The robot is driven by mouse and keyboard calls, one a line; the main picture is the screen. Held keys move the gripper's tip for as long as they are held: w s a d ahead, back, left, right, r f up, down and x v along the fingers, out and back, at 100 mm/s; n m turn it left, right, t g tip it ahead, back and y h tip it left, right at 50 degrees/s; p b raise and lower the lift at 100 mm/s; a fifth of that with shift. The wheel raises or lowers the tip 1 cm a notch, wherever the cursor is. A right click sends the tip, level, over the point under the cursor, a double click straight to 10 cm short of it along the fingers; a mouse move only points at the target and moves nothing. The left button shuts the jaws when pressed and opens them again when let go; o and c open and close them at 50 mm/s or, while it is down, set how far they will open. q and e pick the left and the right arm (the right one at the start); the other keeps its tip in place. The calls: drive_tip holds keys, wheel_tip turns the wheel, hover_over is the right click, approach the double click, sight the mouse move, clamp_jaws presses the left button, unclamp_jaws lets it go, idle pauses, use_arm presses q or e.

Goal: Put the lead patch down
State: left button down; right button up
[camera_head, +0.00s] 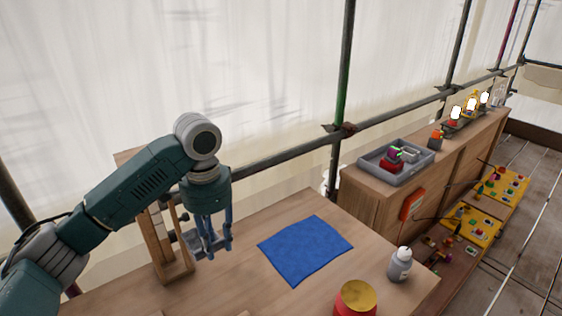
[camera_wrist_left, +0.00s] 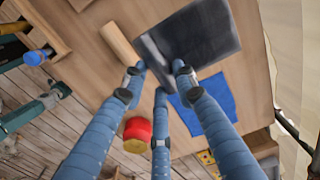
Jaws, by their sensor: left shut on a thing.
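The lead patch (camera_wrist_left: 195,38) is a dark grey flat sheet in the left wrist view. My left gripper (camera_wrist_left: 158,78) is shut on its near edge. In the head view my left gripper (camera_head: 212,250) points down at the left part of the wooden bench, just left of a blue cloth (camera_head: 305,248). There the patch shows only as a small grey piece (camera_head: 190,241) behind the fingers. In the wrist view the patch overlaps part of the blue cloth (camera_wrist_left: 212,100); I cannot tell whether it touches the bench. My right gripper is not clearly seen.
A wooden stand (camera_head: 176,268) is close behind and left of my left gripper. A red pot with a yellow top (camera_head: 356,298) and a grey-white bottle (camera_head: 399,264) stand at the bench's front right. A grey tray (camera_head: 370,173) sits on a cabinet. Bare bench surrounds the cloth.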

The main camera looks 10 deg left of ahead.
use_arm(q)
drive_tip(key=s+d+n, duration=0.2)
drive_tip(key=s+n, duration=0.2)
drive_tip(key=s, duration=0.3)
drive_tip(key=s+d+n, duration=0.3)
drive_tip(key=s+n, duration=0.1)
drive_tip(key=s, duration=0.4)
drive_tip(key=shift+s+d+f, duration=0.15)
drive_tip(key=shift+s+f, duration=0.15)
drive_tip(key=shift+f, duration=0.15)
drive_tip(key=shift+w, duration=0.1)
